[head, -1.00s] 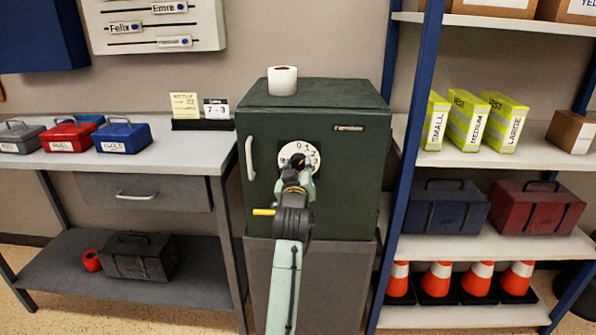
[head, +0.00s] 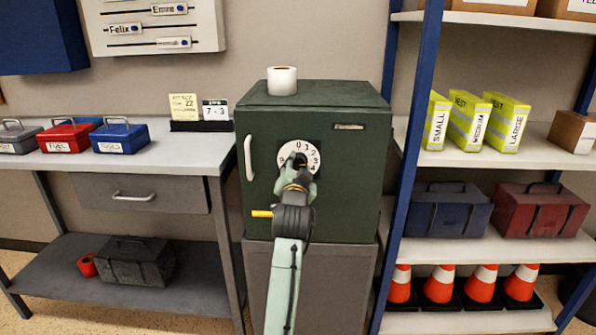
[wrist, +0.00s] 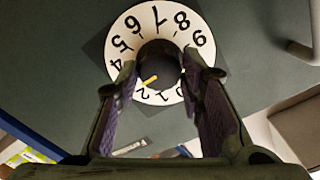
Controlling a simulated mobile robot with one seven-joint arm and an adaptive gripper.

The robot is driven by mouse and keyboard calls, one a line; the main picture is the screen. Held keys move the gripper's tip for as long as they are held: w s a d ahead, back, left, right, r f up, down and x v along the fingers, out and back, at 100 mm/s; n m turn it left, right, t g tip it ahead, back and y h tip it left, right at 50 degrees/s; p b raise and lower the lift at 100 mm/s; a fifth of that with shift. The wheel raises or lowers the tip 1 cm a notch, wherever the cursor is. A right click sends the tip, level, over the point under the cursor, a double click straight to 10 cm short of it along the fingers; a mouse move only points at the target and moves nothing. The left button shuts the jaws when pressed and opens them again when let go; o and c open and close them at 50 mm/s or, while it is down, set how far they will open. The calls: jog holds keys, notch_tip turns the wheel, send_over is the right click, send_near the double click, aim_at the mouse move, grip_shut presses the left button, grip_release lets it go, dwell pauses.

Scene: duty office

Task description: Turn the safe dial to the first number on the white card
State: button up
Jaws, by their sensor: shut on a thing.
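The green safe (head: 350,190) stands on a grey base, with a white numbered dial (head: 313,158) on its door. My gripper (head: 294,163) is at the dial. In the wrist view, my gripper (wrist: 160,85) has its fingers on either side of the dark knob (wrist: 158,62), shut on it. The dial ring (wrist: 128,27) appears upside down there. The knob's yellow mark (wrist: 150,81) points down-left, toward about the 2; a finger hides the numbers beside it, so the exact reading is unclear. The white card (head: 215,110) on the table reads "7 - 3".
A yellow note (head: 184,107) stands beside the card. A white roll (head: 282,81) sits on the safe. A pale handle (head: 249,158) is left of the dial. The table (head: 160,155) is at left and a blue-framed shelf unit (head: 412,150) is close at right.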

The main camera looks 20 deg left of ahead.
jog(key=m+b, duration=0.1)
jog(key=m, duration=0.4)
jog(key=shift+f+m+b, duration=0.1)
jog(key=shift+m+b, duration=0.2)
jog(key=shift+b, duration=0.05)
jog(key=m+b, duration=0.2)
jog(key=m, duration=0.4)
jog(key=m+b, duration=0.2)
jog(key=m, duration=0.4)
jog(key=shift+m, duration=0.3)
jog(key=m+b, duration=0.1)
jog(key=m, duration=0.4)
jog(key=shift+m, duration=0.4)
jog(key=o, duration=1.2)
jog(key=shift+c, duration=0.2)
